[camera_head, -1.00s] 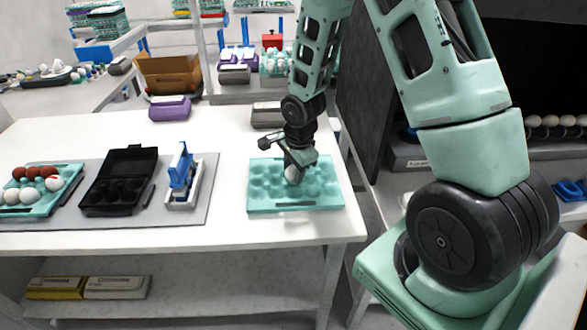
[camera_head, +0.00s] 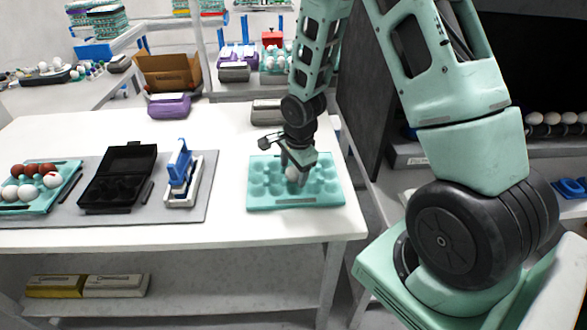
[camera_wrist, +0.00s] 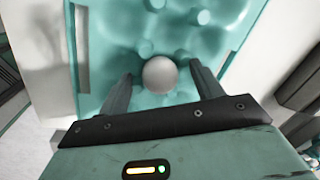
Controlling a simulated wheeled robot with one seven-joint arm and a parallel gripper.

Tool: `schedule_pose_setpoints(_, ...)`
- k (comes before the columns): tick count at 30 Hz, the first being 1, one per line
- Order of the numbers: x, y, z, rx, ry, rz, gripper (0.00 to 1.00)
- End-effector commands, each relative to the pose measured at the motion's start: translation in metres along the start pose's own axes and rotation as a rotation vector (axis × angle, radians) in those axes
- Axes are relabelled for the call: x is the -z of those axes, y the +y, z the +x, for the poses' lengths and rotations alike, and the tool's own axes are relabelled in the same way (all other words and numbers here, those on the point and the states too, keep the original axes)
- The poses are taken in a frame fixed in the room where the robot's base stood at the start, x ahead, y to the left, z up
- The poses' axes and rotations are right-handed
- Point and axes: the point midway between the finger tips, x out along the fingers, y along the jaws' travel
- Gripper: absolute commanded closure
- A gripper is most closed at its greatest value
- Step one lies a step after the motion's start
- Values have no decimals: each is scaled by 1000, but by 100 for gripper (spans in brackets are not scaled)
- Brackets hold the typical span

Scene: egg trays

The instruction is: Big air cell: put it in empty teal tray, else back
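The teal tray (camera_head: 322,200) lies flat near the right front of the white table. It also fills much of the wrist view (camera_wrist: 110,40). A single white egg (camera_wrist: 160,75) sits among its cups; the other visible cups are empty. In the head view the egg (camera_head: 292,173) is partly hidden by my gripper. My gripper (camera_head: 297,178) points down over the tray. In the wrist view its fingers (camera_wrist: 161,71) stand apart on both sides of the egg, with a visible gap on each side. The egg's air cell cannot be seen.
Left on a grey mat (camera_head: 140,216) are a teal tray of brown and white eggs (camera_head: 38,205), an open black case (camera_head: 130,160) and a blue-and-white device (camera_head: 183,178). Bare white table (camera_head: 225,128) lies behind. A dark panel stands right of the table.

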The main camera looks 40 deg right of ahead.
Motion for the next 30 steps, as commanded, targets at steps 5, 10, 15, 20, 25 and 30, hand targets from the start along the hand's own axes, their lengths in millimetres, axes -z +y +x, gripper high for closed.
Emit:
schedule_pose_setpoints(5, 0, 0, 0, 0, 0, 0, 35)
schedule_pose_setpoints(10, 0, 0, -5, 1, 0, 1, 35)
schedule_pose_setpoints(15, 0, -1, -28, 5, 0, 2, 35)
schedule_pose_setpoints(20, 1, -1, -62, 7, 1, 2, 35)
schedule_pose_setpoints(25, 1, -1, -100, 6, 2, 2, 35)
schedule_pose_setpoints(30, 0, -1, -135, 5, 2, 1, 35)
